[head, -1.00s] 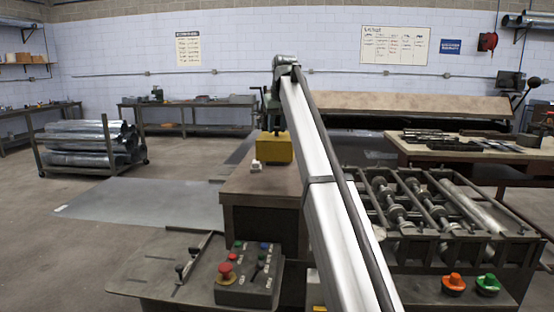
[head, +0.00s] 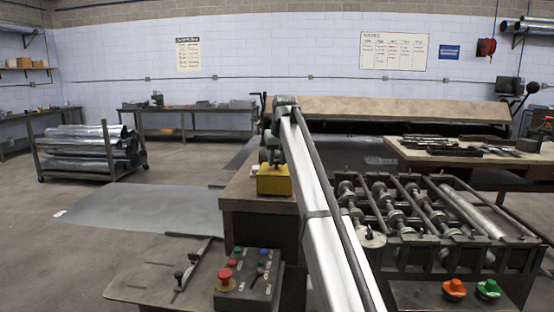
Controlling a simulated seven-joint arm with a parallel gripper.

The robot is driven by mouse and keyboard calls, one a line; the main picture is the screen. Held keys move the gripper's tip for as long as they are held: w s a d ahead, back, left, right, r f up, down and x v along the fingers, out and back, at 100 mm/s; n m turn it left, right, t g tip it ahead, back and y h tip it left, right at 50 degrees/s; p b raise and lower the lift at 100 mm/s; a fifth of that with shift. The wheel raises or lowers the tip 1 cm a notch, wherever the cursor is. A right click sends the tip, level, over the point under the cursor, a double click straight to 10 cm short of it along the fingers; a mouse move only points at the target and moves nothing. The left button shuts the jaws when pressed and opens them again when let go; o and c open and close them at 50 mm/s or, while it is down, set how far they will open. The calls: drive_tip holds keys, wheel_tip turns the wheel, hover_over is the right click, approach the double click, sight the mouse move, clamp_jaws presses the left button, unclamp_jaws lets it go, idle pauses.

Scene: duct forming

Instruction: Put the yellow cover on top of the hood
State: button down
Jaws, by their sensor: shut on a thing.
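The yellow cover (head: 273,181) is a small box shape with its top just under my gripper (head: 271,162). My gripper is shut on it from above, though the fingertips are small and hard to make out. The cover is low over the front part of the brown-topped bench (head: 240,190); I cannot tell whether it touches the top. A small white piece (head: 255,171) shows at the cover's left side, partly hidden by it. I cannot make out for certain which thing is the hood.
A roller machine (head: 440,205) stands right of my arm, with orange (head: 454,288) and green (head: 488,289) knobs in front. A control box (head: 246,287) with a red button sits in front of the bench. A sheet-metal plate (head: 140,206) lies left.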

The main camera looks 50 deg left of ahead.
drive_tip(key=c, duration=0.8)
unclamp_jaws()
drive_tip(key=shift+f, duration=0.1)
drive_tip(key=v, duration=1.2)
